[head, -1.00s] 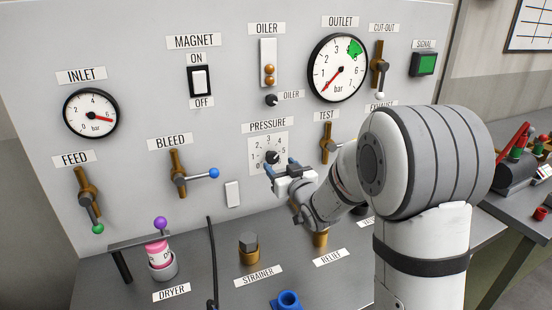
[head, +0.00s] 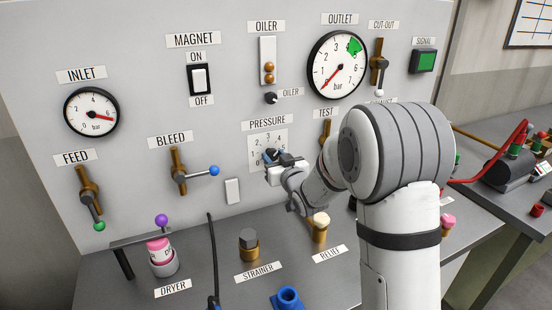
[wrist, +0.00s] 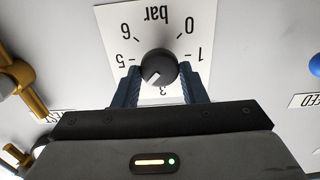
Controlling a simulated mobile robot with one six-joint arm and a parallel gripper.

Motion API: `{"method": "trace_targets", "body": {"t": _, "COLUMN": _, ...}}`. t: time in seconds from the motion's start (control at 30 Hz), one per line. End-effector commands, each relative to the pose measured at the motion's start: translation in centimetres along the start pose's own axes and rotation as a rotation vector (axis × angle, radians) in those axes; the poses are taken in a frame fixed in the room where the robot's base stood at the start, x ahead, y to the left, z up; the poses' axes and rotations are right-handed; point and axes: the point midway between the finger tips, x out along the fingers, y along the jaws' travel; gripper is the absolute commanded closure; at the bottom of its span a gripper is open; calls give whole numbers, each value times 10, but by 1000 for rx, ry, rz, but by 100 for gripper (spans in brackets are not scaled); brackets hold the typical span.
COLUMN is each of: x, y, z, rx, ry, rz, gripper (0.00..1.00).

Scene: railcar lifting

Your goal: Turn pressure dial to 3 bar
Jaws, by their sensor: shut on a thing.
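The pressure dial is a dark round knob (wrist: 158,67) on a white scale plate (head: 255,139) on the grey panel. The wrist view shows the plate upside down, with 0, 1, 3, 5 and 6 readable. The knob's white mark points down and slightly left there, between 3 and 5 and nearer 3; the exact reading is unclear. My gripper (head: 272,158) is shut on the knob, with one blue-grey finger on each side. In the wrist view my gripper (wrist: 158,82) hides the plate's lower corners. The outlet gauge (head: 337,66) has its red needle at the low end, near 0.
The bleed lever (head: 200,172) and a small white plate (head: 232,192) are left of my gripper. The relief valve (head: 320,226) and strainer (head: 248,245) stand below on the bench. My arm covers part of the panel at right.

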Motion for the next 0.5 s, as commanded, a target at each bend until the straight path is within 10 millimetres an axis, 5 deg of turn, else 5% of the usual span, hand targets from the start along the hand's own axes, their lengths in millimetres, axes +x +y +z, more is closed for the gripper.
{"method": "trace_targets", "body": {"t": 0.17, "x": 0, "y": 0, "z": 0, "rx": 0, "ry": 0, "rz": 0, "gripper": 85}}
{"method": "trace_targets", "body": {"t": 0.5, "x": 0, "y": 0, "z": 4, "rx": -58, "ry": 3, "rz": 1, "gripper": 85}}
